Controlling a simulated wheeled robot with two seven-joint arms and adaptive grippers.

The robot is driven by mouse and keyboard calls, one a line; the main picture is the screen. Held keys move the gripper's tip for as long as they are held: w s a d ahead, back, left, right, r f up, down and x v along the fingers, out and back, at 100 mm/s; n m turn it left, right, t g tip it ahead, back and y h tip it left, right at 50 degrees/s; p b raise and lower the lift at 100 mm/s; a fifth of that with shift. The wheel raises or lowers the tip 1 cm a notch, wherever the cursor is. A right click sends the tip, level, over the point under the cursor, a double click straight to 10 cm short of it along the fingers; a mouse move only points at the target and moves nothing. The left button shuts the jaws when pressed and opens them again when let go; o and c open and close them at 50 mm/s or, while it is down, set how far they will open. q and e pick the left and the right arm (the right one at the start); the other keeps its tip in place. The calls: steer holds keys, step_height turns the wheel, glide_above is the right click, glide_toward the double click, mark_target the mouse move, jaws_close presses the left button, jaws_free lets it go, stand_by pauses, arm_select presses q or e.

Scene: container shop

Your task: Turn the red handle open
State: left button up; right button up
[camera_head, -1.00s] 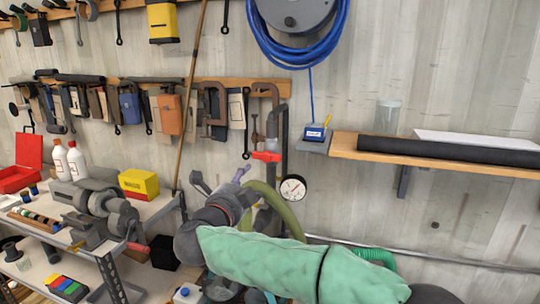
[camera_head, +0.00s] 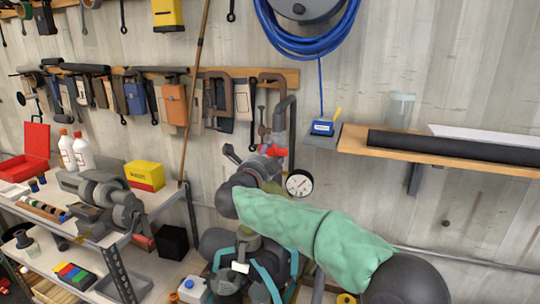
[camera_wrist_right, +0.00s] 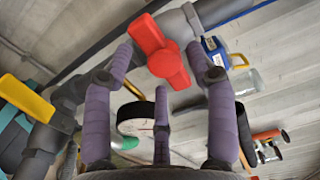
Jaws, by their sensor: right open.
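The red handle (camera_head: 277,151) is a small red valve lever on a grey pipe (camera_head: 290,120) against the wall. In the right wrist view the red handle (camera_wrist_right: 160,50) is large, between and just beyond the fingertips. My right gripper (camera_head: 266,160) is right at the handle in the head view, partly covering it. In the wrist view its purple fingers (camera_wrist_right: 160,72) are spread around the handle, with visible space between them and it. I cannot tell whether any finger touches it. My left gripper is not in view.
A round pressure gauge (camera_head: 299,183) sits just right of and below my right gripper. A yellow handle (camera_wrist_right: 26,97) on another pipe shows at left in the wrist view. A wooden shelf (camera_head: 360,147) juts out to the right. A workbench (camera_head: 150,205) with tools stands left.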

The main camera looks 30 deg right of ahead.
steer(key=shift+w+d+f, duration=0.1)
steer(key=shift+w+d, duration=0.2)
steer(key=shift+d, duration=0.1)
steer(key=shift+a, duration=0.1)
steer(key=shift+c, duration=0.6)
jaws_close()
steer(key=shift+w+a+r+m+b, duration=0.1)
steer(key=shift+m+b, duration=4.15)
steer(key=shift+m, duration=0.2)
steer(key=shift+w+a+r+m+b, duration=0.1)
steer(key=shift+m+b, duration=4.15)
steer(key=shift+m, duration=0.2)
